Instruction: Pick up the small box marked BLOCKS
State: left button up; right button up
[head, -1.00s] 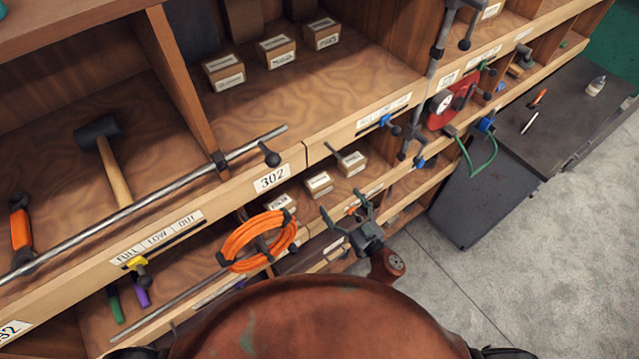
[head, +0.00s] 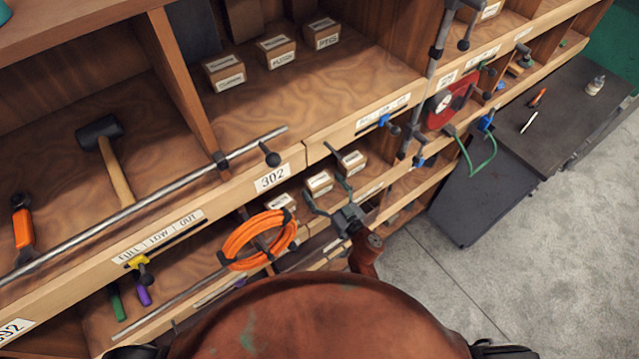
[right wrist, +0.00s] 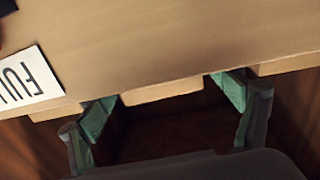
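Three small cardboard boxes with white labels stand on the lower shelf: a left one (head: 281,203), a middle one (head: 319,182) and a right one (head: 352,160). Their labels are too small to read for sure, so I cannot tell which is marked BLOCKS. My right gripper (head: 321,183) is open, its fingers spread at the front of the middle box. In the right wrist view its green-padded fingers (right wrist: 165,97) are apart, with a pale edge (right wrist: 160,91) between them, partly hidden by the shelf front. My left gripper is not in view.
The upper shelf's front board (head: 350,127) overhangs the lower boxes; it also fills the top of the wrist view (right wrist: 170,40). An orange cable coil (head: 258,240) hangs left of the gripper. Three more labelled boxes (head: 277,51) stand on the upper shelf. A mallet (head: 108,155) lies further left.

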jog(key=c, duration=1.4)
jog(key=shift+r, duration=0.1)
jog(key=shift+c, duration=0.2)
